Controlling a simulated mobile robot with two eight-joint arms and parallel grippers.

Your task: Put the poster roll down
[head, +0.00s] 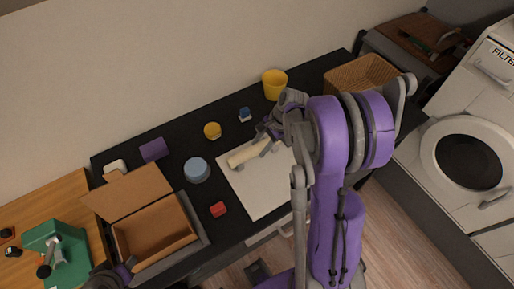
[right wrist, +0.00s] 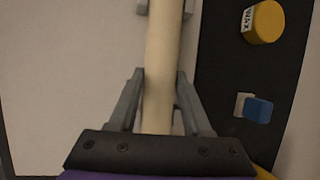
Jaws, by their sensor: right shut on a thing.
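The poster roll (head: 248,152) is a cream cylinder over the back part of a pale rectangular mat (head: 258,197) on the black desk. My right gripper (head: 270,134) is shut on the roll near its right end. In the right wrist view the roll (right wrist: 163,60) runs lengthwise between the two grey fingers (right wrist: 164,12). I cannot tell whether the roll touches the mat. Part of my left gripper (head: 112,277) shows at the bottom left edge; its fingers are not clear.
An open cardboard box (head: 117,240) stands left, a wicker basket (head: 340,80) right. The mat's front is clear.

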